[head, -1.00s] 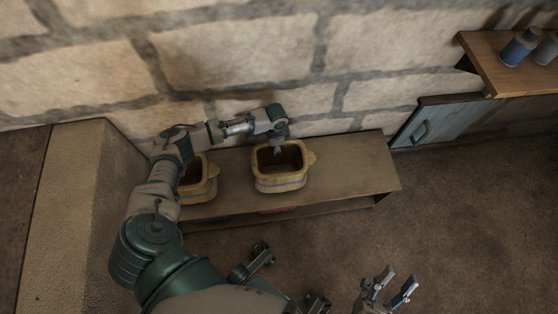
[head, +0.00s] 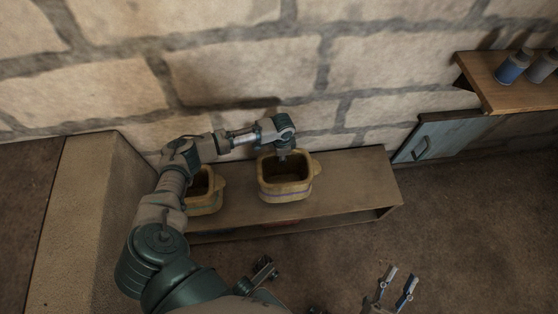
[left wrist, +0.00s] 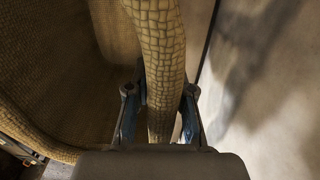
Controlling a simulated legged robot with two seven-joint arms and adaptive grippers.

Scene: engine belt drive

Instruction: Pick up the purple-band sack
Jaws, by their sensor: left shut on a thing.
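The purple-band sack (head: 286,194), a tan open-topped woven sack with a thin purple stripe, is at the middle of a low wooden bench (head: 350,178) against the wall. My left gripper (head: 283,156) reaches down to its back rim. In the left wrist view, the fingers (left wrist: 158,118) are shut around the sack's thick rolled rim (left wrist: 158,45), with the woven inside to the left. The sack looks upright; I cannot tell whether its base touches the bench. My right gripper (head: 396,286) is open and empty, low in the head view, away from the sack.
A second similar sack (head: 204,204) stands on the bench to the left, partly hidden by my left arm. A stone wall (head: 240,75) rises close behind. A wooden shelf (head: 490,88) with a blue can (head: 512,67) and a blue cabinet (head: 445,138) are at right.

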